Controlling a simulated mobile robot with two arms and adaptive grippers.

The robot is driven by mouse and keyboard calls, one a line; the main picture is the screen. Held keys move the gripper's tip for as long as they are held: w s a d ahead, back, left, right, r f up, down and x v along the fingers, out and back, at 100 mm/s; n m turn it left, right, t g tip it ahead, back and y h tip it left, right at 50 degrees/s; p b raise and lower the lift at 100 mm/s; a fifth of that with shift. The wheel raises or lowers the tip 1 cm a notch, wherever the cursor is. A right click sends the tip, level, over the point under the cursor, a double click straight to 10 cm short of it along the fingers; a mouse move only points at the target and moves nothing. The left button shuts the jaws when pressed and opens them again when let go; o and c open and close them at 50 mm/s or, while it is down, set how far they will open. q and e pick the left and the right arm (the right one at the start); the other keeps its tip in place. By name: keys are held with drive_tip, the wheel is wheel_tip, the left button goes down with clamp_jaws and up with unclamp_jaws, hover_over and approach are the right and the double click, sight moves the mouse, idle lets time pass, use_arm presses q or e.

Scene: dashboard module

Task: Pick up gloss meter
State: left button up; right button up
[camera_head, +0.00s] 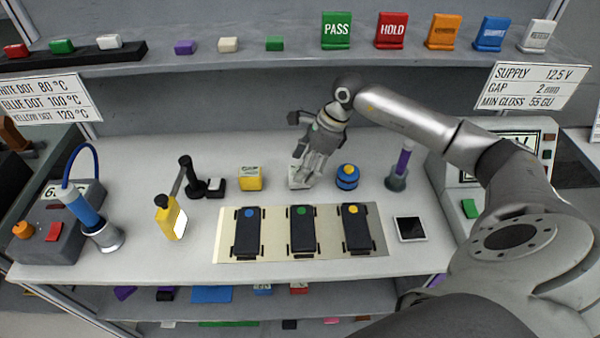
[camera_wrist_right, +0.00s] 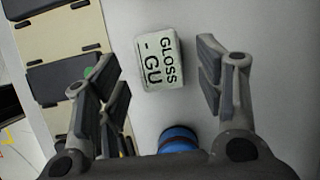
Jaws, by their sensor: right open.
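The gloss meter (camera_wrist_right: 158,62) is a small white block with "GLOSS - GU" in black on its top. In the head view the gloss meter (camera_head: 295,184) sits on the bench behind the dark modules, partly hidden by my right gripper (camera_head: 309,168). In the right wrist view my right gripper (camera_wrist_right: 148,76) is open, with one finger on each side of the block and gaps on both sides. I cannot tell the exact height of the fingertips above the bench. My left gripper is not in view.
A blue cylinder (camera_head: 347,177) stands close to the right of the gloss meter. A yellow block (camera_head: 250,178) is to the left. A cream mat (camera_head: 225,240) with three dark modules lies in front. A shelf (camera_head: 185,62) with coloured signs runs behind.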

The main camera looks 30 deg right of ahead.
drive_tip(key=x, duration=0.3)
drive_tip(key=shift+w+a, duration=0.15)
drive_tip(key=shift+c, duration=0.2)
drive_tip(key=c, duration=1.1)
drive_tip(key=shift+r, duration=0.1)
drive_tip(key=shift+c, duration=0.2)
